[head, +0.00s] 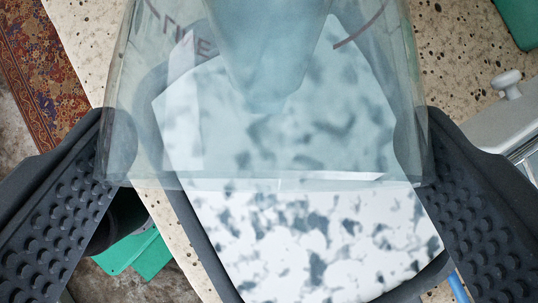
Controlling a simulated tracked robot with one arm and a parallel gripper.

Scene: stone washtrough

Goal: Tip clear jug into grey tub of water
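The clear jug (300,165) fills the upper middle of the head view, with dark markings on its wall. A bluish tapering shape shows in its upper middle; I cannot tell whether this is liquid or part of the jug. My gripper (268,145) has one dark, bumpy finger at each side of the jug. The fingertips show through its edges and appear to press on it. Below and beyond the jug is a dark grey rim (205,250) around a white surface with blue-grey blotches (310,240). I cannot tell whether this is the grey tub, and no water is clearly visible.
Speckled stone (455,45) lies around the dark rim. A patterned rug (45,70) is at the upper left. Green pieces show at the lower left (145,258) and top right (522,18). A pale grey object with a white knob (508,84) stands close at the right.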

